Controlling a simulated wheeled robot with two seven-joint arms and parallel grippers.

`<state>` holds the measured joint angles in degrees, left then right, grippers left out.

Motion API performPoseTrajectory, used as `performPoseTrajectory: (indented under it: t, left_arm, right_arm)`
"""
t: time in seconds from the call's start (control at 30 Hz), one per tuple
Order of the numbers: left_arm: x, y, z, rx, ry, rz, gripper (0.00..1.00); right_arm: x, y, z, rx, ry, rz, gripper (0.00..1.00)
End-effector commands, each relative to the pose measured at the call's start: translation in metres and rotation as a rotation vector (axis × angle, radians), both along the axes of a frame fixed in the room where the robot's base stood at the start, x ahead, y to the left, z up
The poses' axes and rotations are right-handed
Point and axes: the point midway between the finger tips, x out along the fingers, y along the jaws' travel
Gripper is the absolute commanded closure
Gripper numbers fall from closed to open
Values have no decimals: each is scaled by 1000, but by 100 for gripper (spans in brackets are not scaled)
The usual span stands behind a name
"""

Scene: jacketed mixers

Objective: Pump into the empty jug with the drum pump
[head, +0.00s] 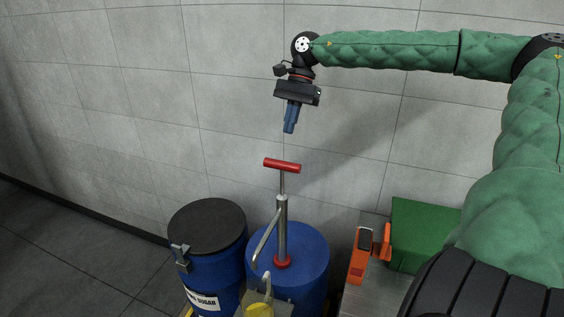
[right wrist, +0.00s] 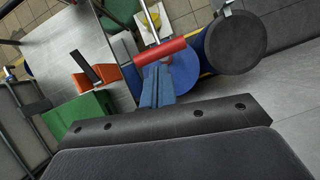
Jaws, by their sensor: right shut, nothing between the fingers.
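The drum pump (head: 281,228) stands upright on the blue drum (head: 312,258), with a red T-handle (head: 282,166) on its rod and a spout slanting down to the left. A jug (head: 258,310), yellowish, sits below the spout at the bottom edge of the head view, partly cut off. My right gripper (head: 289,130) has blue fingers pointing down, shut and empty, a little above the red handle and apart from it. In the right wrist view the handle (right wrist: 161,52) lies just beyond the fingertips (right wrist: 157,68). My left gripper is not in view.
A second blue drum with a black lid (head: 207,226) and a label stands left of the pump drum. To the right, a grey table (head: 352,290) bears an orange object (head: 366,256) and a green box (head: 425,232). A tiled wall (head: 130,110) is behind.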

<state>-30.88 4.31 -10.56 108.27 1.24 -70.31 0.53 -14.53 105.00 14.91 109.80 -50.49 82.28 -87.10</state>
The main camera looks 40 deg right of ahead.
Motion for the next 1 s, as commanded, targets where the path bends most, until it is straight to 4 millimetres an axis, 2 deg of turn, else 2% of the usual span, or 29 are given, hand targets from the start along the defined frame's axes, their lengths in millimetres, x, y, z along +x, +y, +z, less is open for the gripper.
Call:
performPoseTrajectory:
  t: [0.47, 0.63, 1.0]
  left_arm:
    - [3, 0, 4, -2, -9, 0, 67]
    - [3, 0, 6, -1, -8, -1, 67]
    - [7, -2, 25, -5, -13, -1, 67]
  right_arm:
    - [-2, 0, -2, -5, 13, -6, 100]
    - [-4, 5, -13, -5, 15, -5, 100]
    - [-9, 22, -49, -5, 13, -4, 100]
